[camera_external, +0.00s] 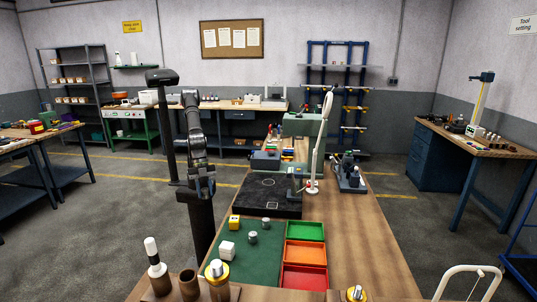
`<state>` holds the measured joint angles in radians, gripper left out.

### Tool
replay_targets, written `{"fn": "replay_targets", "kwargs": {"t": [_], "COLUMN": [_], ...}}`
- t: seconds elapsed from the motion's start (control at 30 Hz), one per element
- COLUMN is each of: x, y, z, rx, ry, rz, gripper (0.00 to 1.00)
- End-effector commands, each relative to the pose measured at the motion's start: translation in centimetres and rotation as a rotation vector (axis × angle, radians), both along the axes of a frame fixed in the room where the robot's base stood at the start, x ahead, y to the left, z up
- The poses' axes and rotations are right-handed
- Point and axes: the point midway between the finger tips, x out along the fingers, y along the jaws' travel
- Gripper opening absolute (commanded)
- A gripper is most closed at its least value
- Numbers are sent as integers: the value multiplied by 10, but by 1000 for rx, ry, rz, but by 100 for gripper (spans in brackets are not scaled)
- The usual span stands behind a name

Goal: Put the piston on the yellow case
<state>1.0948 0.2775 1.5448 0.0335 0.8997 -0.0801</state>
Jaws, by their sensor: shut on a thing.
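A small yellow case (235,222) sits on the green mat, at its back left. Two small grey metal cylinders, one nearer (252,237) and one farther (266,223), stand to its right; I cannot tell whether either is the piston. My black arm rises at the left of the bench. My gripper (205,188) appears low on the arm, left of the bench and away from the yellow case. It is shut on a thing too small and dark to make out.
A white block (227,248) stands on the green mat (268,268). Green (306,231), orange (305,253) and red (304,277) trays lie to its right. A black plate (255,200) lies behind. Cylindrical holders (189,285) stand in front.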

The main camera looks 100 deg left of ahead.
Motion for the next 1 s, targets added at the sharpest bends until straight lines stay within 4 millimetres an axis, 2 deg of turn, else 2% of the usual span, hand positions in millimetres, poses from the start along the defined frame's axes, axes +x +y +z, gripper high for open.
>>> {"fn": "replay_targets", "kwargs": {"t": [0.13,0.4,0.6,0.83,1.0], "x": [13,74,106,114,113], "y": [6,16,20,21,21], "z": [-10,-46,-65,-77,-103], "rx": [2,1,0,1,2], "ry": [1,1,0,1,2], "rz": [7,11,7,3,4], "gripper": [7,7,7,7,7]}}
